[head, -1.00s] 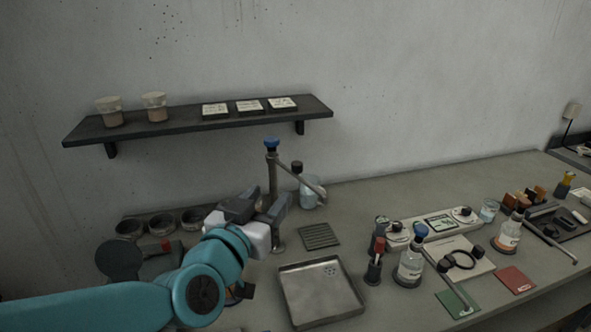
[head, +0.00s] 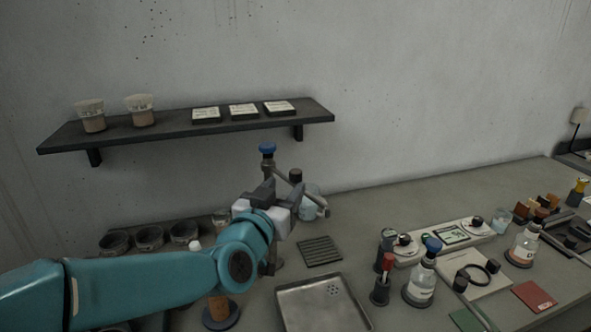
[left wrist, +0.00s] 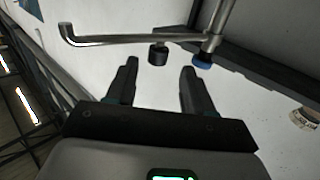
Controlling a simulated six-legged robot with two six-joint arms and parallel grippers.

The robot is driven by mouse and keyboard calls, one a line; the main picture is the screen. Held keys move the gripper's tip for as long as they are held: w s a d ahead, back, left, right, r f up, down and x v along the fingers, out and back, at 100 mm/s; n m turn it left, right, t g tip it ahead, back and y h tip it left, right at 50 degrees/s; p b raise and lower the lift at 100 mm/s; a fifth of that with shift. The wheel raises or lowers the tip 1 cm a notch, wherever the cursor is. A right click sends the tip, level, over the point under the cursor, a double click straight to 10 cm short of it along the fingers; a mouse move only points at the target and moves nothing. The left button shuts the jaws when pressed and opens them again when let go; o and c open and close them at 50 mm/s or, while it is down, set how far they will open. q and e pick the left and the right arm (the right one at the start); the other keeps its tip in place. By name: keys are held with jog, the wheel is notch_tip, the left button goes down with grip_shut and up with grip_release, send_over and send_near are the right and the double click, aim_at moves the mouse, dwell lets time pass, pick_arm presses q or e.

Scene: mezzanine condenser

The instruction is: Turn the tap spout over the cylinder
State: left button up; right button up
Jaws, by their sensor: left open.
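The tap is a grey metal post with a blue knob (head: 267,150). Its thin spout (head: 312,197) slopes down to the right, away from the post. In the left wrist view the spout (left wrist: 125,41) crosses beyond my fingertips, its bent end at left. My left gripper (head: 279,190) is open and empty, close to the spout and post; contact cannot be told in the head view. An upright piece with amber contents on a round blue base (head: 221,317), perhaps the cylinder, stands left of the tap, mostly hidden by my left arm. My right gripper is out of view.
A black-capped bottle (head: 312,207) stands behind the spout. A slatted grate (head: 320,252) and metal tray (head: 325,311) lie right of the post. A wall shelf (head: 170,133) hangs above. Bottles and instruments crowd the right; several dark cups (head: 150,238) stand left.

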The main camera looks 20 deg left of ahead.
aim_at(294, 176)
pick_arm(q)
jog(key=w, duration=0.1)
jog(key=w+p, duration=0.1)
jog(key=w, duration=0.1)
jog(key=w+r, duration=0.1)
jog(key=shift+w+d, duration=0.15)
jog(key=shift+d, duration=0.15)
jog(key=w, duration=0.2)
jog(key=shift+w+f+p, duration=0.3)
jog(key=shift+f+p, duration=0.05)
jog(key=shift+f, duration=0.05)
jog(key=shift+s+r, duration=0.2)
jog(key=shift+s, duration=0.15)
jog(key=shift+w+f, duration=0.1)
jog(key=shift+w, duration=0.1)
jog(key=c, duration=0.6)
grip_shut()
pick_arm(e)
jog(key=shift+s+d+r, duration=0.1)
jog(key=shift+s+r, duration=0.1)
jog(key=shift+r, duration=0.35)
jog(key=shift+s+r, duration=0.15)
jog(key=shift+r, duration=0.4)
